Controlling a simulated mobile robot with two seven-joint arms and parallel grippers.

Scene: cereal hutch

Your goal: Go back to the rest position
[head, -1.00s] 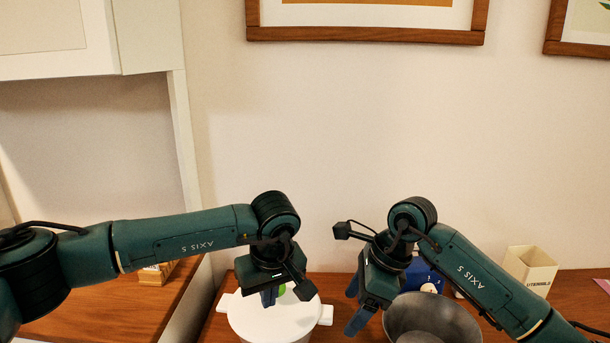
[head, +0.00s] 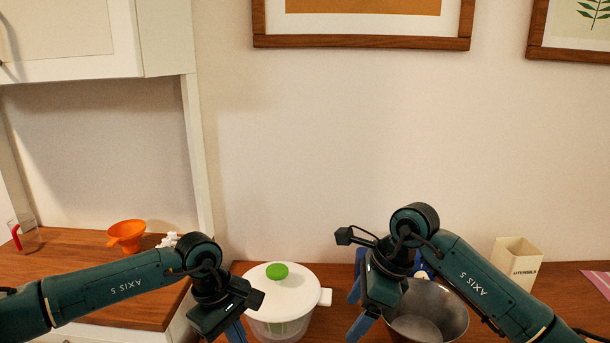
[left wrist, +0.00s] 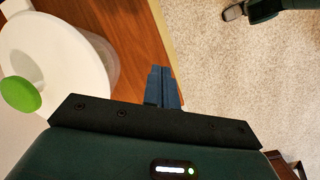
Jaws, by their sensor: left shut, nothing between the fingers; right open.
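My left gripper (head: 236,330) is low in the head view, just left of and in front of a white lidded pot (head: 300,275). In the left wrist view its blue fingers (left wrist: 162,88) are together with nothing between them, above the counter edge and the carpet. My right gripper (head: 356,308) is at the centre right of the head view, its blue fingers spread apart and empty. It is between the white pot and a grey metal bowl (head: 440,325), and hides part of the bowl's left side.
A cream utensil box (head: 514,265) stands right of the bowl. An orange funnel (head: 127,235) and a red-handled clear cup (head: 24,236) stand on the left counter (head: 70,250). A white cabinet (head: 160,40) hangs above it.

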